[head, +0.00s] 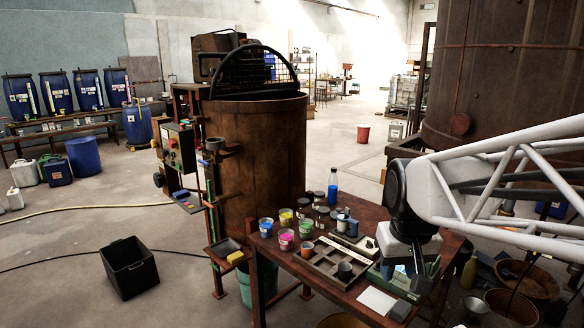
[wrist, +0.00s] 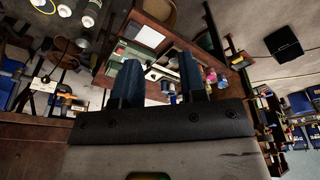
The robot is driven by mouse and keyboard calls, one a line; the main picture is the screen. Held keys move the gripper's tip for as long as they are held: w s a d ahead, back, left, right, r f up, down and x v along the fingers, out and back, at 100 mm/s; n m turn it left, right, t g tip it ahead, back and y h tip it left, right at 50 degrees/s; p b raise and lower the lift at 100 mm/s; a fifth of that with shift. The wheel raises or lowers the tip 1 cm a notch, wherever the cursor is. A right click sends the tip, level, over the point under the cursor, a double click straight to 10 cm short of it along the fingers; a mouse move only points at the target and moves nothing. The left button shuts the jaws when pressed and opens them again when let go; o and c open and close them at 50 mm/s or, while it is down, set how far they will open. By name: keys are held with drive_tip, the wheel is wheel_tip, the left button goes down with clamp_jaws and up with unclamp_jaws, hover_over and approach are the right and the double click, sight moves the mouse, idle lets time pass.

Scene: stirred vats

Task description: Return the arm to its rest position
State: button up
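My arm reaches in from the right in the head view. My gripper (head: 402,268) points down over the right part of the brown work table (head: 337,283). In the wrist view my gripper (wrist: 158,58) shows two blue fingers standing apart, with nothing held between them. Below the gripper in the head view is a green tray-like item (head: 375,272), partly hidden by it. I cannot tell the exact height of the fingers above it.
A rusty vat (head: 262,150) stands behind. A black crate (head: 129,267) sits on the floor.

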drive_tip(key=s+a+f, duration=0.1)
drive_tip(key=s+f, duration=0.2)
drive_tip(key=s, duration=1)
drive_tip(key=shift+f+m, duration=0.3)
drive_tip(key=shift+f, duration=0.1)
idle(0.4)
